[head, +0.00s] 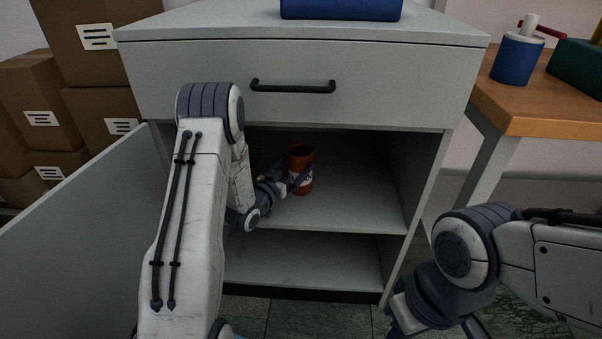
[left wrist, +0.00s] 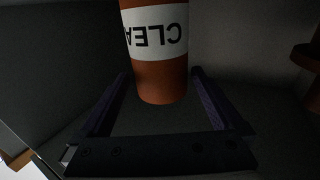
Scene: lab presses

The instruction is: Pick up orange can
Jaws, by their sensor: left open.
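The orange can (head: 300,153), with a white label, stands upright on the shelf inside the open cabinet. In the left wrist view the can (left wrist: 160,80) appears large, its label lettering upside down. My left gripper (head: 298,178) reaches into the cabinet at the can. Its fingers are open, and in the left wrist view the two fingers (left wrist: 160,85) lie on either side of the can with gaps. The can's far side is hidden. My right arm is at the lower right of the head view; its gripper (head: 393,322) is only partly in view at the bottom.
The cabinet (head: 420,85) has a closed drawer above the shelf and an open door (head: 90,235) at left. A brown-orange object (left wrist: 308,55) shows at the left wrist view's right edge. A wooden table (head: 540,110) stands at right. Cardboard boxes (head: 85,60) are stacked at left.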

